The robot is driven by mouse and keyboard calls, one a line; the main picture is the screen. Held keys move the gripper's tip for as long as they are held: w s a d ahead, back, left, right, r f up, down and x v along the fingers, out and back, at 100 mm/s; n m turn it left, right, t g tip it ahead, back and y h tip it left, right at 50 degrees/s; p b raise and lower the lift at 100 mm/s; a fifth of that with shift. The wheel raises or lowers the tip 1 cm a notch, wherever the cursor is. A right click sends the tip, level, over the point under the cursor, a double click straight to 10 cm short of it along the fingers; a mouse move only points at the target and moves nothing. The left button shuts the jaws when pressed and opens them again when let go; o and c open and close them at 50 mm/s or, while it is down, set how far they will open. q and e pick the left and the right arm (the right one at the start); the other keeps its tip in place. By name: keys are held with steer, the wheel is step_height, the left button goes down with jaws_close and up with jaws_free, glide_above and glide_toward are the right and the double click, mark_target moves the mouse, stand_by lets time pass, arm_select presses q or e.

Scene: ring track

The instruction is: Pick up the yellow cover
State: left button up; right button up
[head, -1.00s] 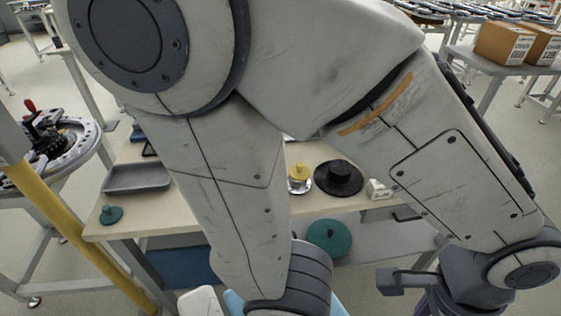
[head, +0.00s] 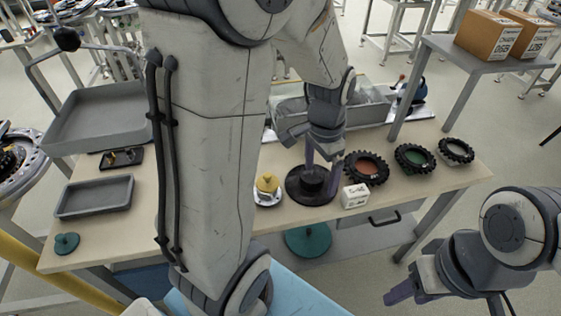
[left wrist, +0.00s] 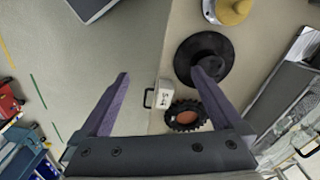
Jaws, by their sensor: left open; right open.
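The yellow cover (head: 267,183) is a small knobbed dome on a pale round base on the table, left of a black round hub-like part (head: 312,186). The left wrist view shows the yellow cover (left wrist: 230,10) at the top edge, partly cut off. My left gripper (head: 322,178) is open and empty over the black part, to the right of the yellow cover. In the left wrist view its fingers (left wrist: 160,72) are spread wide, with the black part by the right fingertip. My right gripper (head: 402,290) is open and empty, low at the right, off the table.
A white labelled block (head: 354,197) and several black-toothed rings (head: 366,168) stand right of the black part. Grey trays (head: 95,196) lie at the left, beside a small teal knobbed disc (head: 66,243). A grey bin (head: 367,107) stands behind. A teal disc (head: 308,240) is below the tabletop.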

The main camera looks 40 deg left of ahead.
arm_select(q)
steer(key=n+p, duration=0.1)
glide_toward(268, 174)
steer(key=d, duration=0.1)
steer(key=f, duration=0.5)
steer(key=shift+w+a+f+p, duration=0.15)
steer(key=shift+a+f+p, duration=0.1)
steer(key=shift+a+p, duration=0.1)
step_height(268, 174, down, 4)
steer(key=shift+f+p, duration=0.2)
steer(key=shift+p, duration=0.3)
steer(key=shift+a+f, duration=0.1)
steer(key=shift+f, duration=0.5)
steer(key=c, duration=1.1)
steer(key=shift+r, duration=0.1)
